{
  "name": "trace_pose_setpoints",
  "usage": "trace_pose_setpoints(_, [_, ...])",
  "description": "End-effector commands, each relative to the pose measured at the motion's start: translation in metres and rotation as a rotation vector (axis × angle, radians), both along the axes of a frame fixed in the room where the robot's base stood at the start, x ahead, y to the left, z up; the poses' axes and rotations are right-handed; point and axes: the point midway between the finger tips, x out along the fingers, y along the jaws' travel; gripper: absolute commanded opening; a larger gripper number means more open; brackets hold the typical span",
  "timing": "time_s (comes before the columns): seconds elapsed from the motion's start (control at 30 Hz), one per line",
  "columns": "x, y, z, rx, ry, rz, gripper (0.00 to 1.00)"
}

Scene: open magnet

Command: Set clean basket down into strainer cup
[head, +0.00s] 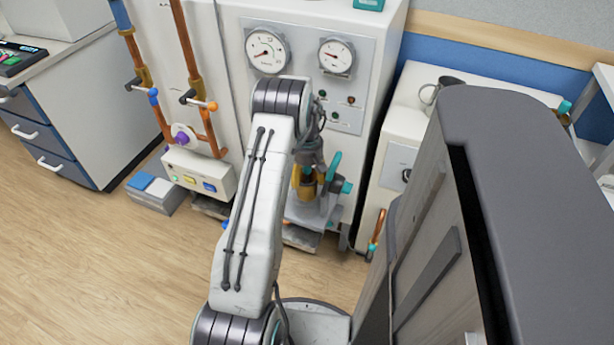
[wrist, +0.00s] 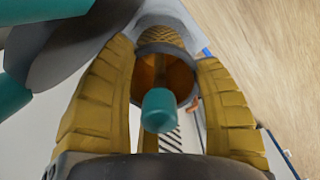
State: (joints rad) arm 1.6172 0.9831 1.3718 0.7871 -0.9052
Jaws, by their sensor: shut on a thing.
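My gripper (head: 307,184) is at the low front of the white machine, just left of teal valve handles. In the wrist view its yellow fingers (wrist: 172,66) are shut on the basket (wrist: 165,39), a mesh piece with an orange-brown inside and a teal knob (wrist: 158,110) facing the camera. A dark grey ring encircles the basket between the fingers. A grey rounded body (wrist: 92,55), possibly the strainer cup, lies beyond and to the left. I cannot tell whether the basket is inside it or in front of it. In the head view my arm and fingers hide the basket.
Teal handles (head: 335,165) stick out close right of my gripper. Copper pipes (head: 190,50) and a button box (head: 198,174) stand to the left. A white cabinet (head: 402,150) stands right of the machine. Open wood floor (head: 110,270) lies at the front left.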

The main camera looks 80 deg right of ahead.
Motion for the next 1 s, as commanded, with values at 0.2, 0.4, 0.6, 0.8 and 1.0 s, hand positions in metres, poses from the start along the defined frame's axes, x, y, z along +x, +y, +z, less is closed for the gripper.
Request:
trace_pose_setpoints(0.2, [0.000,0.000,0.000,-0.001,0.000,0.000,0.27])
trace_pose_setpoints(0.4, [0.000,0.000,-0.003,-0.001,0.001,0.000,0.27])
trace_pose_setpoints(0.6, [0.000,0.000,-0.007,-0.001,0.000,0.000,0.27])
trace_pose_setpoints(0.8, [0.000,0.000,-0.012,-0.001,0.000,0.000,0.27])
trace_pose_setpoints(1.0, [0.000,0.000,-0.016,-0.001,0.001,0.000,0.27])
